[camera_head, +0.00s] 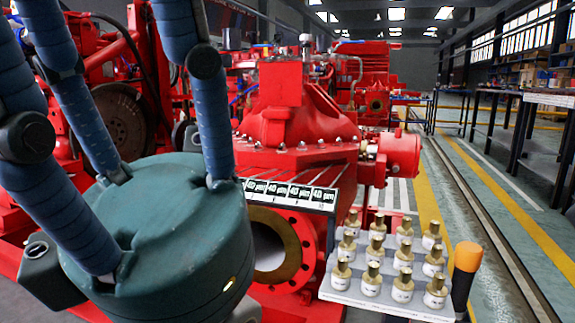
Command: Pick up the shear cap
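Several small white bodies with brass-coloured tops stand upright in rows on a light tray (385,298) at the lower right. One of the front ones (435,291) stands at the tray's right end. I cannot tell whether any of these is the shear cap. No gripper fingers can be made out in this view, and nothing is seen held. A large teal drum-shaped body (165,245) with blue-wrapped, black-jointed links fills the lower left and hides what is behind it. I cannot tell whether it is part of me.
A red pumpset (300,120) with a bolted flange and open round port stands behind the tray. A strip of "40 µm" labels (290,193) is above the port. An orange-topped black handle (466,258) stands right of the tray. Dark benches (515,120) line the right; the floor between is clear.

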